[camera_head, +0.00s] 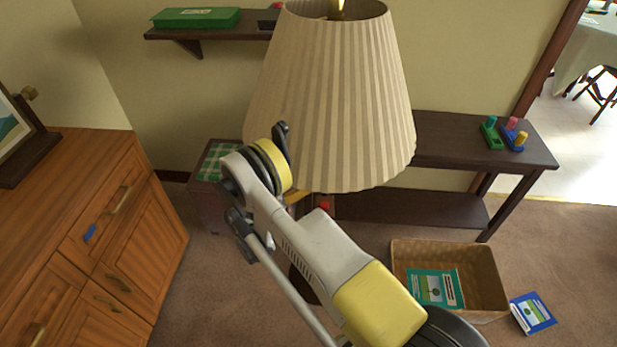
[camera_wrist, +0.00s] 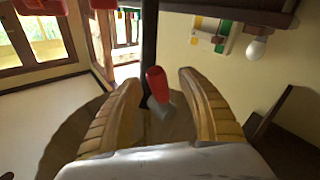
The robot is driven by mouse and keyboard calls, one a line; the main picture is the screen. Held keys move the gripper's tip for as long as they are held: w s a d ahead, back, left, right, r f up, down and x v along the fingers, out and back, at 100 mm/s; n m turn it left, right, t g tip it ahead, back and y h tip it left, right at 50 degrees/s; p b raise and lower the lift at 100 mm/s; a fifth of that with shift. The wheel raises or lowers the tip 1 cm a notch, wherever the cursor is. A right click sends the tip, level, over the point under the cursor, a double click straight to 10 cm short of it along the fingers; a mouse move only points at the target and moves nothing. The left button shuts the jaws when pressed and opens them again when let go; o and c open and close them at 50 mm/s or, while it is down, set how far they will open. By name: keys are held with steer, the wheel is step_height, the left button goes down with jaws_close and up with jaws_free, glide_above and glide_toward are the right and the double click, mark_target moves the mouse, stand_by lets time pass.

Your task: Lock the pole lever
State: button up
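The pole lever (camera_wrist: 156,84) shows in the wrist view with a red tip and a grey shank, beside a dark upright pole (camera_wrist: 148,35). My gripper (camera_wrist: 160,76) is open, one tan ribbed finger on each side of the lever, with visible gaps. It holds nothing. How far the lever is along my line of sight is hard to tell. In the head view, the pleated lampshade (camera_head: 335,100) and my arm hide the gripper almost wholly. A small red spot (camera_head: 325,205) shows under the shade; I cannot tell if it is the lever.
A wooden cabinet (camera_head: 150,235) stands at left. A dark bench (camera_head: 440,140) is behind the lamp, with peg toys (camera_head: 491,133) on it. A wicker basket (camera_head: 480,265) and a blue book (camera_head: 532,313) are on the carpet at right. A wall shelf (camera_head: 215,33) is at the back.

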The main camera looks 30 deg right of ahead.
step_height(320, 180, up, 10)
stand_by(0.5)
